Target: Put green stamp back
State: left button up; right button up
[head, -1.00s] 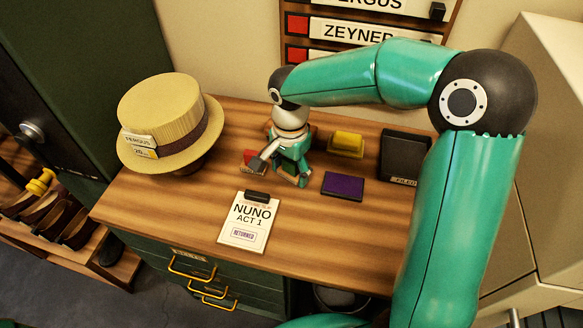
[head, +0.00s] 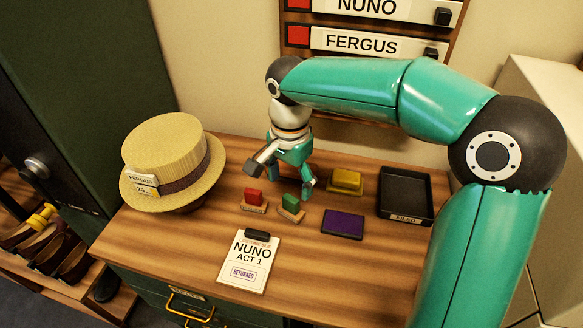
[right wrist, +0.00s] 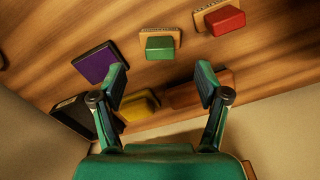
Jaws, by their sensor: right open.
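The green stamp (head: 291,202) stands on the table on its wooden base, just right of the red stamp (head: 254,198) in the head view. Both also show in the right wrist view, the green stamp (right wrist: 160,47) near the top middle and the red stamp (right wrist: 226,20) to its right. My right gripper (head: 281,178) is open and empty, above and behind the green stamp, apart from it. In the right wrist view its fingers (right wrist: 161,82) are spread, with the green stamp beyond their tips. My left gripper is not in view.
A purple ink pad (head: 342,224), a yellow block (head: 346,181) and a black tray (head: 405,217) lie to the right. A clipboard (head: 246,262) reads NUNO ACT 1, RETURNED. A straw hat (head: 170,160) stands at left. A brown wooden piece (right wrist: 190,97) lies near the wall.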

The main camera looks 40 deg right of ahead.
jog(key=shift+r, duration=1.45)
